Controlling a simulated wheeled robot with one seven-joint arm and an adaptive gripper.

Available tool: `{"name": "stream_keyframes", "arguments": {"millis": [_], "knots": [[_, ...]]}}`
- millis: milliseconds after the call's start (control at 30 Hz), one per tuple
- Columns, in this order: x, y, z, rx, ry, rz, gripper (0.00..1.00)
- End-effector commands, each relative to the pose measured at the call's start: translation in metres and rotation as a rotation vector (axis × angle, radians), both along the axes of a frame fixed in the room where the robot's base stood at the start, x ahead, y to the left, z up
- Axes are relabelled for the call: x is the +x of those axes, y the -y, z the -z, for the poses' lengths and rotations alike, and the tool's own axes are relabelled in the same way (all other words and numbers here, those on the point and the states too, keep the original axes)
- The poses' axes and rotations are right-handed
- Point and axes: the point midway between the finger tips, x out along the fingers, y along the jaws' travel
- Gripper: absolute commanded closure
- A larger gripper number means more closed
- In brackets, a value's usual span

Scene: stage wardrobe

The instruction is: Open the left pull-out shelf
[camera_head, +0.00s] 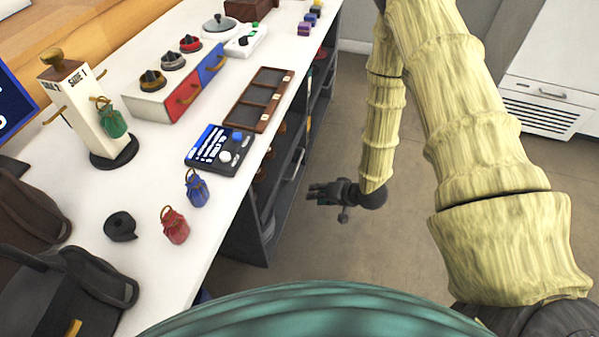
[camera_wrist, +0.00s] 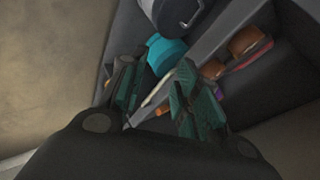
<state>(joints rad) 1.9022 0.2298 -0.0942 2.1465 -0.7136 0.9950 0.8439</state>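The dark grey shelf unit (camera_head: 250,222) stands under the white counter, with its open front facing the floor aisle. Pull-out shelves with stored items show inside it, and a pale handle (camera_head: 297,162) shows on its front. I cannot tell for sure which shelf is the left one. My gripper (camera_head: 322,192) is in the aisle just right of the unit's front, pointing at it. In the wrist view my gripper (camera_wrist: 160,90) is open, its two green-padded fingers apart. A thin pale bar (camera_wrist: 158,90) shows between and beyond the fingers; contact cannot be told.
In the wrist view a teal item (camera_wrist: 165,55) and brown items (camera_wrist: 245,42) lie in the shelves. The aisle floor (camera_head: 335,235) is clear.

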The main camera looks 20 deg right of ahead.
Motion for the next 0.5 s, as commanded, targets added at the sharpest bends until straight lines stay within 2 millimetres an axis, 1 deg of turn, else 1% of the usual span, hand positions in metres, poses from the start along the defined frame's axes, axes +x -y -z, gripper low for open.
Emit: {"name": "stream_keyframes", "arguments": {"millis": [33,100,300,500], "knots": [[0.015,0.004,0.015,0.036,0.024,0.008,0.68],[0.033,0.008,0.019,0.095,0.053,0.016,0.68],[0.076,0.02,0.025,0.262,0.111,0.017,0.68],[0.107,0.037,0.03,0.421,0.137,-0.007,0.68]]}}
